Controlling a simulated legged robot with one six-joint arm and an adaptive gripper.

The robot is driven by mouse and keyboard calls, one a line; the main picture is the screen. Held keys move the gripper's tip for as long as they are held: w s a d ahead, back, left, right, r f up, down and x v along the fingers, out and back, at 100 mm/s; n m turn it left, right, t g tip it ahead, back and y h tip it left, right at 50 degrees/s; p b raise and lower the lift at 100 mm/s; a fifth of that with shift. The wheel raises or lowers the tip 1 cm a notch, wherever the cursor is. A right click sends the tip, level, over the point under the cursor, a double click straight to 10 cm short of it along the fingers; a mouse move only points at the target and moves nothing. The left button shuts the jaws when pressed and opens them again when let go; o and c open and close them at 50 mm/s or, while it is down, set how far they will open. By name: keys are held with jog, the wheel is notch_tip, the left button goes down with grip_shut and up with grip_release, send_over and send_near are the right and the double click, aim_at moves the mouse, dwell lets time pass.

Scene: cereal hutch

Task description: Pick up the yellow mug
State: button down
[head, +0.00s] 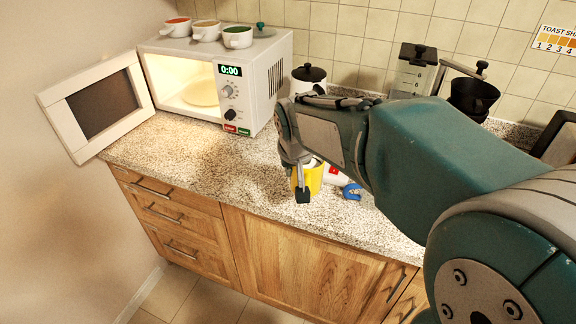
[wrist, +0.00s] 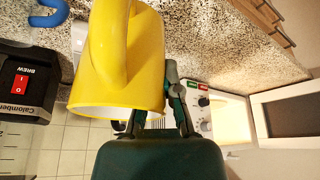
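The yellow mug (head: 315,179) stands on the counter near its front edge, partly covered by my gripper in the head view. In the wrist view the yellow mug (wrist: 146,62) is large and close, with its handle towards the camera and its pale rim towards my palm. My gripper (head: 303,190) points down at the mug, with one dark-tipped finger in front of its left side. In the wrist view that finger of my gripper (wrist: 172,85) lies along the mug's right wall. The other finger is mostly hidden by the mug, so I cannot tell whether the wall is clamped.
A blue object (head: 352,191) and a red-and-white item (head: 336,176) are close right of the mug. The microwave (head: 262,85) stands left with its door (head: 98,103) open. A coffee maker (wrist: 22,90) shows in the wrist view. The counter (head: 215,165) left of the mug is clear.

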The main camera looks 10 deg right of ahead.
aim_at(307, 180)
jog(key=s, duration=0.1)
jog(key=s+r, duration=0.1)
jog(key=s, duration=0.1)
jog(key=s+r, duration=0.1)
jog(key=s, duration=0.1)
jog(key=shift+s+d+r, duration=0.15)
jog(key=shift+d+r, duration=0.05)
jog(key=shift+d, duration=0.1)
